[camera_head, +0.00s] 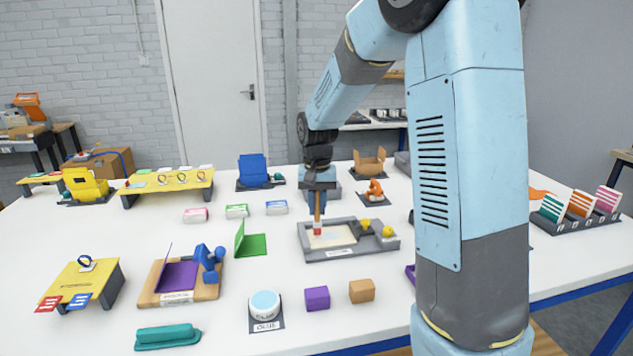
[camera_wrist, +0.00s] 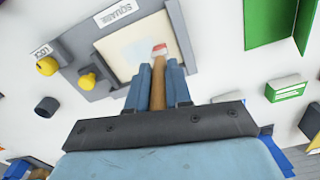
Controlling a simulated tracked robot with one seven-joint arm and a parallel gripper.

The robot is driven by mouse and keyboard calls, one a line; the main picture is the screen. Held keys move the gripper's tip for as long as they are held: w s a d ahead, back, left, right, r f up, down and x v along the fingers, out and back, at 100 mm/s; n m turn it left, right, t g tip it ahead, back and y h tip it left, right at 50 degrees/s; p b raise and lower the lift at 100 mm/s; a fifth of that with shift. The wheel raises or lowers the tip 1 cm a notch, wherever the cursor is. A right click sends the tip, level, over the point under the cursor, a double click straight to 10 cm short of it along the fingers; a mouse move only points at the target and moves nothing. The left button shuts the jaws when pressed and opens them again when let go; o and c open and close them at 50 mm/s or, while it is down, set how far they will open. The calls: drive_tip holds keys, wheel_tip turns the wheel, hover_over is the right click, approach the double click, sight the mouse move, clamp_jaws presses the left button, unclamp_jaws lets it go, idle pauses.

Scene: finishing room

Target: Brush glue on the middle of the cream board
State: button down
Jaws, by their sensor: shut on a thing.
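The cream board (camera_head: 330,241) lies in a grey fixture (camera_head: 372,247) labelled SQUARE in the middle of the table. In the wrist view the board (camera_wrist: 113,42) carries a pale bluish-white patch (camera_wrist: 143,48) near its middle. My gripper (camera_head: 317,203) is shut on the wooden handle of a brush (camera_head: 317,212), held upright with its red-and-white end down over the board. In the wrist view the brush end (camera_wrist: 159,51) is beside the patch; I cannot tell if the bristles touch. The glue pot (camera_head: 265,304) stands at the front of the table.
Yellow knobs (camera_head: 388,232) sit on the fixture's right side in the head view. A green folded piece (camera_head: 251,244) stands to its left. Purple (camera_head: 317,298) and orange-brown (camera_head: 362,291) blocks lie in front. Bare white table surrounds the fixture's front.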

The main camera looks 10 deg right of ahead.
drive_tip(key=shift+r, duration=0.8)
drive_tip(key=shift+d+r, duration=0.1)
drive_tip(key=shift+r, duration=2.65)
